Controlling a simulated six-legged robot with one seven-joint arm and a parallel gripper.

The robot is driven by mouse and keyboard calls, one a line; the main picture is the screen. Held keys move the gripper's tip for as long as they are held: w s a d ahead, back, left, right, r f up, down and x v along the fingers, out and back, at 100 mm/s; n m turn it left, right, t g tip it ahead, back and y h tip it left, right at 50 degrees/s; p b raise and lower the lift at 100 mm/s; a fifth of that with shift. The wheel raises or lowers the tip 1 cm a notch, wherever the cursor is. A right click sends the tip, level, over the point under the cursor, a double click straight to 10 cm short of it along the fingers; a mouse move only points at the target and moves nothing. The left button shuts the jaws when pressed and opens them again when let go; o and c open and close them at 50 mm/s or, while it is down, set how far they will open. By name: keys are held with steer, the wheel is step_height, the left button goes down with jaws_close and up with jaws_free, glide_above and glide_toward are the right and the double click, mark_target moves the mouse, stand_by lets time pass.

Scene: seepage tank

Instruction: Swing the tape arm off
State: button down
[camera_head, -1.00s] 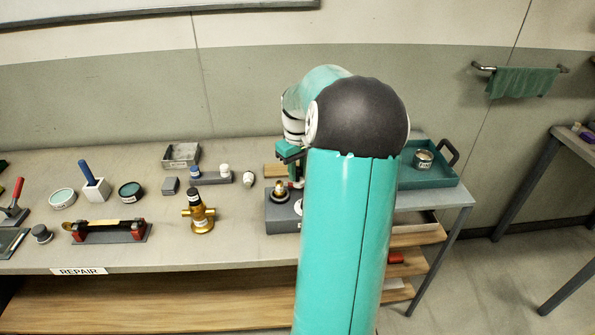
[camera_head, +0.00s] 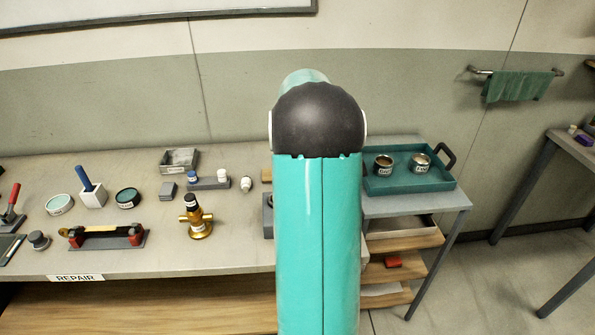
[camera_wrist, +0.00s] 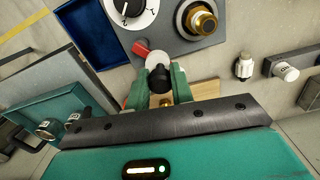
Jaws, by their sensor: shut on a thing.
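In the wrist view, my gripper (camera_wrist: 159,82) has its green fingers shut on a dark rounded knob (camera_wrist: 158,62). I take this knob to be the end of the tape arm. A small red piece (camera_wrist: 140,48) shows just beyond the knob, by the edge of a grey block (camera_wrist: 178,45). The block carries a white numbered dial (camera_wrist: 130,12) and a brass fitting (camera_wrist: 199,20). The rest of the tape arm is hidden or cannot be made out. In the head view my own arm hides the gripper and most of the block.
A brass valve (camera_head: 197,222), a red-ended holder (camera_head: 105,237) and small pots stand to the left. Bare bench lies between them.

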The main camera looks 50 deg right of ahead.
stand_by(0.4)
steer(key=c, duration=1.2)
jaws_free()
step_height(320, 180, up, 14)
